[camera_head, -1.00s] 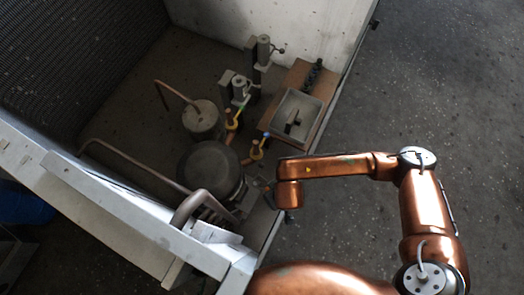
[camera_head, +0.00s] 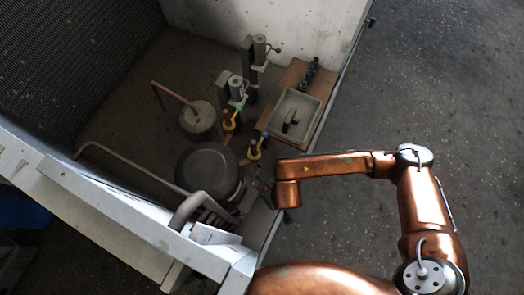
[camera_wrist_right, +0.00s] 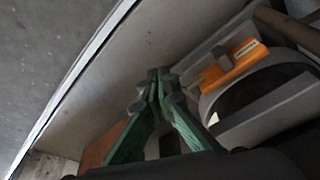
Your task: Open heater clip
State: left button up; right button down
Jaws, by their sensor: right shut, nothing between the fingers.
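In the right wrist view, an orange clip (camera_wrist_right: 232,66) lies across a grey curved housing (camera_wrist_right: 278,82). A small grey block sits against the clip. The clip appears lying flat, but I cannot tell whether it is latched. My right gripper (camera_wrist_right: 158,80) has green fingers, shut with nothing between them. The fingertips are to the left of the clip and apart from it in the picture. In the head view, my right gripper (camera_head: 264,189) is small and dark beside the black round vessel (camera_head: 208,171). The clip cannot be made out there. My left gripper is out of view.
A metal tray (camera_head: 293,116) on a brown board (camera_head: 322,94) stands at the back right. Several valves and a small cylinder (camera_head: 198,121) stand behind the vessel. Bent pipes (camera_head: 130,163) and the cabinet's pale edge (camera_head: 130,215) border the left and front. Open floor lies right.

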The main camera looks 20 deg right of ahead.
dwell(0.3)
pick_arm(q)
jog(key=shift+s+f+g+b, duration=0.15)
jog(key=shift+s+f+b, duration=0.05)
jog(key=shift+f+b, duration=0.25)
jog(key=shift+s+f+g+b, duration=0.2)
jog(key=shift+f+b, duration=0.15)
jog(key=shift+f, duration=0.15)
pick_arm(e)
notch_tip(320, 180, down, 3)
jog(key=shift+f, duration=0.2)
jog(key=shift+w, duration=0.2)
